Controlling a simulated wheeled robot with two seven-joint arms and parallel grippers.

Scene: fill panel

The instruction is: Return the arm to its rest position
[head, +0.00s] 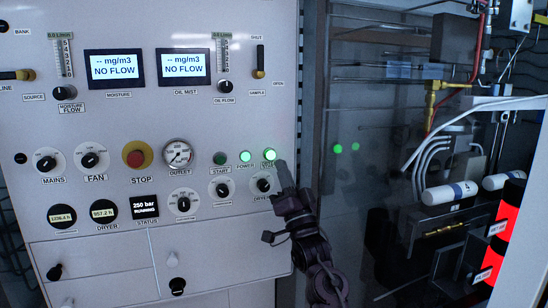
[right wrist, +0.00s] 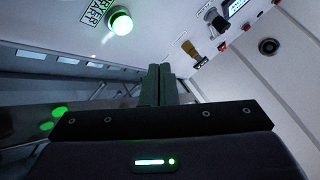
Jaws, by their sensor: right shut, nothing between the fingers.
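My right gripper (head: 282,178) is in front of the right part of the fill panel (head: 225,120) in the head view. Its fingers point up, just below a lit green button (head: 269,155) and beside the dryer knob (head: 263,185). In the right wrist view the two fingers (right wrist: 158,85) are together with nothing between them. A lit green lamp (right wrist: 120,22) shows up and left of the fingertips there. I cannot tell whether the fingertips touch the panel. My right arm (head: 315,250) comes up from the bottom of the head view. My left gripper is not in view.
The panel carries several knobs, a red stop button (head: 138,154), an outlet gauge (head: 177,154) and two displays reading NO FLOW. The status display (head: 146,206) reads 250 bar. Right of the panel, a cabinet holds pipes, white cylinders (head: 450,196) and red cylinders (head: 497,235) behind a see-through pane.

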